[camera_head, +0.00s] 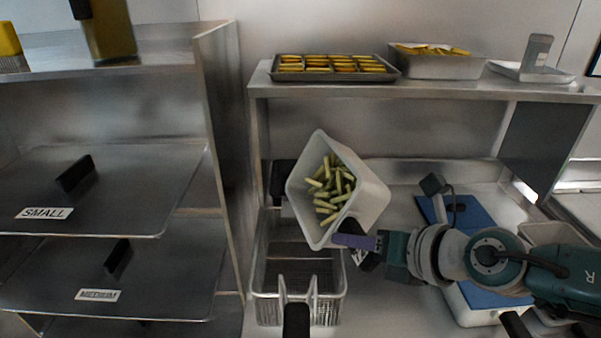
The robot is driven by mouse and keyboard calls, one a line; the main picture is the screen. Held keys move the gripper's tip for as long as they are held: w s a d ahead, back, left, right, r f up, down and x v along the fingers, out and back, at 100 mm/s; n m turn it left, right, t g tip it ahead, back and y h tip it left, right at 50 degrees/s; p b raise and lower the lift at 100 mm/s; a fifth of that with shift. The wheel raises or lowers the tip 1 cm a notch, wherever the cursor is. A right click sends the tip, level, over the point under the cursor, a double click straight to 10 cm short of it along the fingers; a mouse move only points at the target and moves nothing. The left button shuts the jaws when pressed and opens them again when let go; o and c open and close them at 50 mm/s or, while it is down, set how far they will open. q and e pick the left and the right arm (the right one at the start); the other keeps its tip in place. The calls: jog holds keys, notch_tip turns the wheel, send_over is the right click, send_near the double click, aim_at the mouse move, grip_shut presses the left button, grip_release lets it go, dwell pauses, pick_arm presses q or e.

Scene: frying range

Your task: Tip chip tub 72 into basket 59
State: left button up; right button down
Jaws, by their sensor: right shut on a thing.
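A white tub (371,196) with pale green-yellow chips (329,190) inside is held up, tilted, with its mouth facing me. My right gripper (362,243) is shut on the tub's lower right rim, and its arm comes in from the right. A label near the jaws is mostly hidden, so I cannot read the tub's number. A wire fry basket (299,309) stands below the tub, its black handle (296,320) toward me. The part of the basket that shows looks empty; the tub hides its back. My left gripper is not in view.
A shelf above holds a tray (389,74) of browned pieces and a metal pan (436,66). A steel rack on the left has lids marked SMALL (120,190) and MEDIUM (170,279). A blue-topped device (478,212) stands behind my right arm.

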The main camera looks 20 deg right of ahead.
jog(key=a+n+h+p, duration=0.1)
jog(key=p, duration=0.2)
jog(key=shift+a+r, duration=0.1)
jog(key=shift+r, duration=0.05)
jog(key=shift+a+f+h+p, duration=0.2)
jog(key=shift+f+h+p, duration=0.1)
jog(key=shift+p, duration=0.05)
jog(key=shift+a+f+n+h, duration=0.45)
jog(key=shift+n+h, duration=0.05)
jog(key=shift+h, duration=0.1)
jog(key=shift+a+f+n+h, duration=0.35)
jog(key=shift+f+n+h, duration=0.05)
jog(key=shift+f, duration=0.05)
jog(key=shift+a+f+n+h+b, duration=0.2)
jog(key=shift+f+n+h+b, duration=0.1)
jog(key=shift+h+b, duration=0.15)
jog(key=shift+d+r, duration=0.1)
jog(key=shift+r, duration=0.05)
